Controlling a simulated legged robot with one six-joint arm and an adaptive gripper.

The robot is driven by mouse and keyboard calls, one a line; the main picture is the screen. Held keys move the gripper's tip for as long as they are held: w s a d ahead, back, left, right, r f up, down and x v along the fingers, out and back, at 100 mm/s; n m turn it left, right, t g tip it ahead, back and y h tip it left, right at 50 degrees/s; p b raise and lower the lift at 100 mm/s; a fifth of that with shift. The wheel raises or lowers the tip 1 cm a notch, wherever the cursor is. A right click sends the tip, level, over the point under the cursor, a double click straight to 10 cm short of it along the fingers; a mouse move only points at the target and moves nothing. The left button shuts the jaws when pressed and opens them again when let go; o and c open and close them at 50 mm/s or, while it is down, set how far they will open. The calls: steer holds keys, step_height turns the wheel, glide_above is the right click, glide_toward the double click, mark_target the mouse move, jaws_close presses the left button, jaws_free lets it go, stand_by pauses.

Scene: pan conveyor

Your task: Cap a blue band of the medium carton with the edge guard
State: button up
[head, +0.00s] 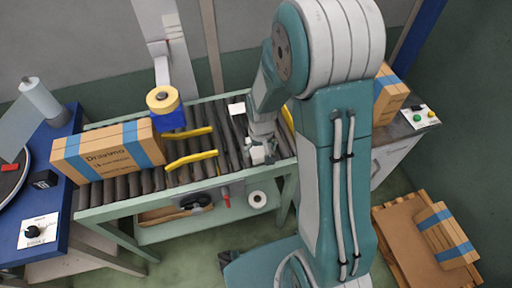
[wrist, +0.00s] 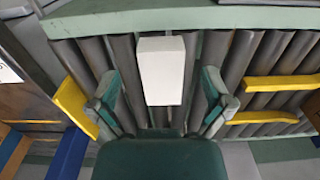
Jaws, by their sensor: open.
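The edge guard (wrist: 162,70) is a white block-like piece over the dark rollers in the wrist view. My gripper (wrist: 160,97) is open, with one finger on each side of the guard's near end and a gap to both. In the head view my gripper (head: 262,150) is low over the right part of the conveyor, and the guard is hard to tell from the fingers. A cardboard carton with blue bands (head: 108,150) stands on the conveyor's left end. Another banded carton (head: 388,95) is at the right, partly behind my arm. I cannot tell which is medium.
Yellow guide bars (head: 190,159) lie across the rollers. A smaller banded carton (head: 446,235) rests on a pallet at the lower right.

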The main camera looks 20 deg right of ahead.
mark_target(259, 156)
steer(key=shift+w+a+f, duration=0.1)
steer(key=shift+w+f, duration=0.05)
steer(key=shift+f, duration=1.8)
steer(key=c, duration=0.8)
steer(key=shift+o, duration=0.2)
